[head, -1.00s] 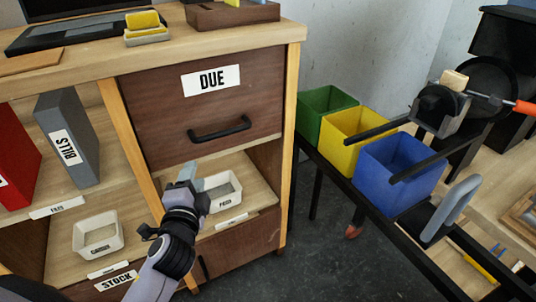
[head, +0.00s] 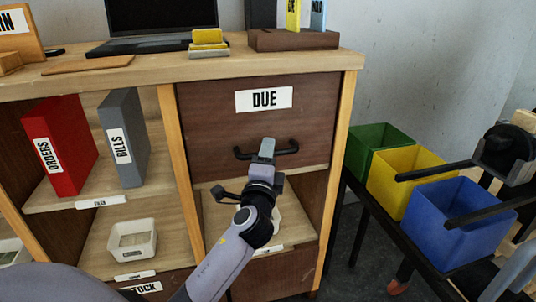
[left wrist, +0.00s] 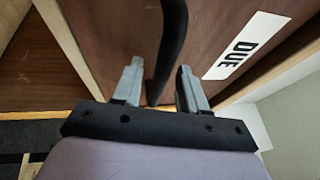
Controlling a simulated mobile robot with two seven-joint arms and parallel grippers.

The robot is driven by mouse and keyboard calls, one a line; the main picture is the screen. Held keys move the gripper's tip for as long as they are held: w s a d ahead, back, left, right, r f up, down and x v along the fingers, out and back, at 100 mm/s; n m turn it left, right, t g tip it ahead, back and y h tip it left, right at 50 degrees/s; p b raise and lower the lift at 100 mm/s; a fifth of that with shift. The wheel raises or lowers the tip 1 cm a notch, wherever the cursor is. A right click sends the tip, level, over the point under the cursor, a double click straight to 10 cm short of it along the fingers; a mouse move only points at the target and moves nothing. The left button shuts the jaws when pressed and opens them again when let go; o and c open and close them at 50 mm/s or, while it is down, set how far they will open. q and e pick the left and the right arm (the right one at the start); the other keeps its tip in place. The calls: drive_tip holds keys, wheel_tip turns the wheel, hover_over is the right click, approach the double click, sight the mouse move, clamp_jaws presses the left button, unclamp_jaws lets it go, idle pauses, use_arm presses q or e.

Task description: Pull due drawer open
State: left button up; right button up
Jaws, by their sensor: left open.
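The due drawer (head: 215,120) is a dark brown front with a white DUE label (head: 264,99) and a black bar handle (head: 288,151). It looks closed in the cabinet. My left gripper (head: 267,148) is in front of the handle's middle and hides part of it. In the left wrist view my left gripper (left wrist: 158,85) is open, with the black handle (left wrist: 170,45) running between the two fingers. The fingers are apart from each other, and I cannot tell whether either touches the bar. The DUE label also shows there (left wrist: 243,46).
Left of the drawer, shelves hold a red ORDERS binder (head: 60,145), a grey BILLS binder (head: 124,138) and a white tray (head: 132,239). Green (head: 375,145), yellow (head: 405,172) and blue (head: 455,222) bins stand to the right. A laptop (head: 150,45) sits on top.

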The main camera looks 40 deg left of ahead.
use_arm(q)
drive_tip(key=shift+w+a, duration=0.2)
drive_tip(key=shift+w, duration=0.15)
clamp_jaws()
drive_tip(key=shift+s+d, duration=0.1)
